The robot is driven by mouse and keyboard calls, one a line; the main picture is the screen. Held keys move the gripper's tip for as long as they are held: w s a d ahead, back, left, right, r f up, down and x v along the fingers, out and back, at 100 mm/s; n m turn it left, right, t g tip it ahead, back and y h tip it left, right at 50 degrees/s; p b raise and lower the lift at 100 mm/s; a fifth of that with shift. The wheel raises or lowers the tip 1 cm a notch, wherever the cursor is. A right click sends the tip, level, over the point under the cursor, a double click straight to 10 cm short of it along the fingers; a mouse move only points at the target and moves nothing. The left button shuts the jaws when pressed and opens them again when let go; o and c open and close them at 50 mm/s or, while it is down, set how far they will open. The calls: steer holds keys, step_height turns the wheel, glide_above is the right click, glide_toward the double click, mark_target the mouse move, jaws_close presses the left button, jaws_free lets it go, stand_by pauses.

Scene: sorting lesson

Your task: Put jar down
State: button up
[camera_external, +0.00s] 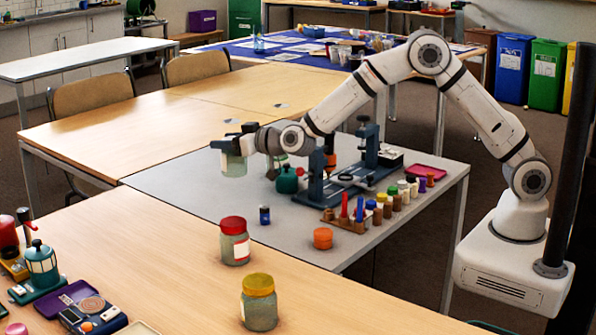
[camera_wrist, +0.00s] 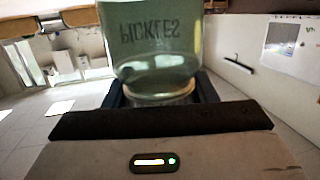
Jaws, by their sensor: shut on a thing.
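My gripper (camera_external: 236,142) is shut on a greenish glass jar (camera_external: 233,164) at the left end of my outstretched arm. In the external view the jar hangs over the far left part of the grey table (camera_external: 180,180), near its border with the wooden tables. I cannot tell its exact height above the surface. The gripper hides part of the jar.
A red-lidded jar (camera_external: 234,241) and a yellow-lidded jar (camera_external: 259,302) stand on the front wooden table. A small blue can (camera_external: 264,215) and an orange lid (camera_external: 323,238) stand on the grey table. A green kettle-like item (camera_external: 287,180) and a blue frame (camera_external: 345,185) stand right of my gripper.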

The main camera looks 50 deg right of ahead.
steer(key=s+a+r+n+g+y+b, duration=0.1)
steer(key=s+a+n+g+y, duration=0.3)
steer(key=s+a, duration=0.6)
steer(key=s+a+r+n+g+y+b, duration=0.15)
steer(key=s+a+n+y, duration=0.4)
steer(key=s, duration=0.75)
steer(key=s+a+f+n+g+y, duration=0.1)
steer(key=s+a+n+g+y, duration=0.15)
steer(key=s, duration=0.55)
steer(key=s+a+f+n+g+y, duration=0.1)
steer(key=s+a+g, duration=0.25)
steer(key=s, duration=0.55)
steer(key=shift+g, duration=0.45)
steer(key=shift+d+f+b, duration=0.15)
steer(key=shift+f+b, duration=0.35)
steer(key=shift+f, duration=2)
steer(key=shift+d+f+b, duration=0.1)
steer(key=shift+f+b, duration=0.4)
steer(key=shift+f, duration=2)
